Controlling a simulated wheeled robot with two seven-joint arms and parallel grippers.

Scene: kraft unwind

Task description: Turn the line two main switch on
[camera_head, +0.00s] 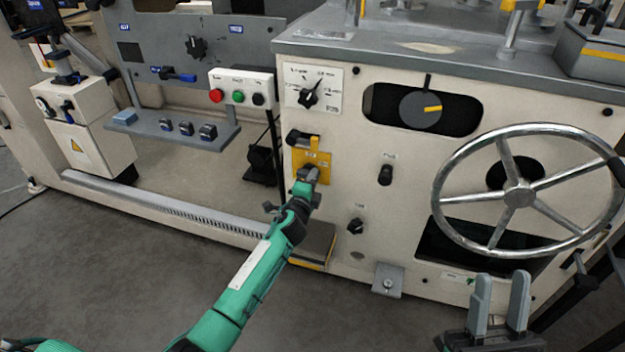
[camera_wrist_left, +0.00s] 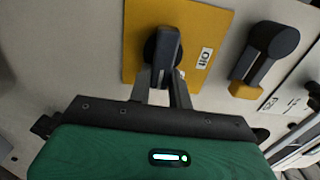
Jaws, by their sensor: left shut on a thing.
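A black rotary switch (camera_wrist_left: 163,48) sits on a yellow plate (camera_head: 325,158) on the cream machine front; the plate also fills the middle of the left wrist view (camera_wrist_left: 215,22). A white label reading "Off" (camera_wrist_left: 205,58) is beside the knob. My left gripper (camera_head: 309,174) is at this plate with its fingers shut on the switch's knob; in the left wrist view its fingers (camera_wrist_left: 163,82) reach the knob from both sides. In the head view the gripper hides most of the knob. My right gripper (camera_head: 498,300) is open and empty at the lower right, away from the panel.
A dial (camera_head: 310,95) on a white plate and a push-button box (camera_head: 241,88) are higher up. A large handwheel (camera_head: 519,192) stands out at the right. The floor in front is clear.

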